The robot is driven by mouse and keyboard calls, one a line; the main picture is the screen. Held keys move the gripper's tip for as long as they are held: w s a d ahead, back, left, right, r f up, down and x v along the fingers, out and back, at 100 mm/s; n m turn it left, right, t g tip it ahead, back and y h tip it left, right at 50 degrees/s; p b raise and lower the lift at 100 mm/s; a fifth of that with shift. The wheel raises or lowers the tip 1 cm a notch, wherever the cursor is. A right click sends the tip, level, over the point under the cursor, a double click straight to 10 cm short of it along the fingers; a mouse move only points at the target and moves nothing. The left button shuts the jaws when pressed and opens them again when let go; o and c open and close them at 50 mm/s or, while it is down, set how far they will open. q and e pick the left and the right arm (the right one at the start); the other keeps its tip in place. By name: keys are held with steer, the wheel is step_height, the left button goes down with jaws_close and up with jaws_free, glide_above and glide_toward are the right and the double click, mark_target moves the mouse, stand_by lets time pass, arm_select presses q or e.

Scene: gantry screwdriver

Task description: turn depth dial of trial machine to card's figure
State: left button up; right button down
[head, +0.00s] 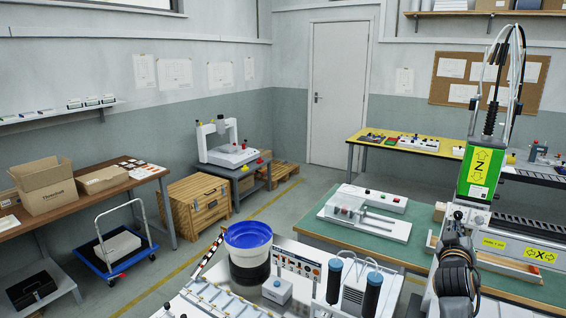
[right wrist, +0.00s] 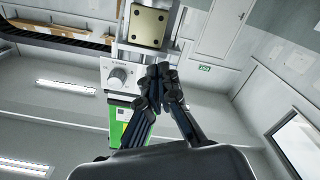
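The trial machine has a green upright Z unit (head: 480,175) at the right of the head view, and part of its green side (right wrist: 122,120) shows in the right wrist view. A round grey dial (right wrist: 118,77) sits on a pale panel there, left of my right gripper's fingertips. Its scale marks and setting are too small to read. My right gripper (right wrist: 159,72) is shut and empty, its dark fingertips together beside the dial and apart from it in the picture. In the head view my right gripper (head: 456,240) is in front of the machine. No readable card shows. My left gripper is out of view.
A metal plate with screws (right wrist: 147,26) is above the fingertips in the wrist view. A gantry beam marked X (head: 540,254) extends right. A blue-topped bowl feeder (head: 248,236) and dark cylinders (head: 333,281) stand in front. A green bench (head: 310,222) carries a white fixture.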

steer(key=p+v, duration=0.2)
steer(key=v, duration=0.4)
steer(key=shift+f+p, duration=0.2)
steer(key=shift+p, duration=0.15)
steer(key=w+d+m+p, duration=0.1)
steer(key=w+d+m, duration=0.2)
steer(key=m, duration=0.3)
steer(key=shift+w+d+r, duration=0.25)
steer(key=shift+w+d, duration=0.15)
steer(key=shift+w, duration=0.5)
steer(key=shift+r+p, duration=0.3)
steer(key=shift+p, duration=0.05)
stand_by(0.8)
